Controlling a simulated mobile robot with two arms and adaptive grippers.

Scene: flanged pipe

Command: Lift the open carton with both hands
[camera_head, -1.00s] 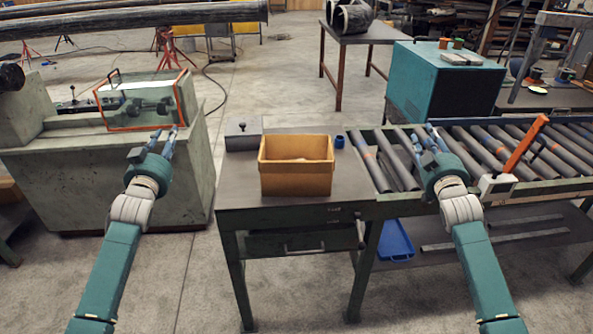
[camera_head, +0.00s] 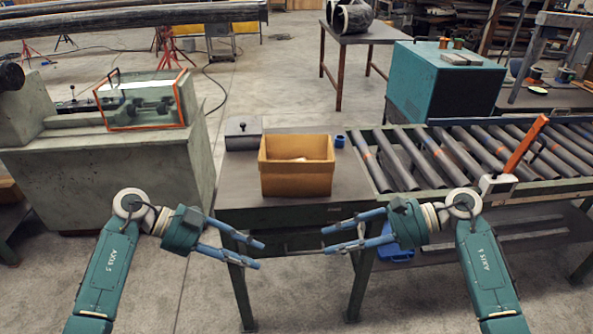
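The open carton (camera_head: 296,182) is a yellow-brown box with its top open. It stands upright on the dark metal workbench (camera_head: 240,188); something pale shows inside it. My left gripper (camera_head: 262,254) is open and empty, in front of the bench and lower left of the carton, fingers pointing right. My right gripper (camera_head: 323,240) is open and empty, in front of the bench and lower right of the carton, fingers pointing left. The two grippers face each other, apart from the carton.
A small grey lidded box (camera_head: 243,136) and a blue cup (camera_head: 339,141) stand behind the carton. A roller conveyor (camera_head: 440,160) adjoins the bench on the right. A machine with an orange-framed guard (camera_head: 150,103) stands left. The bench top beside the carton is clear.

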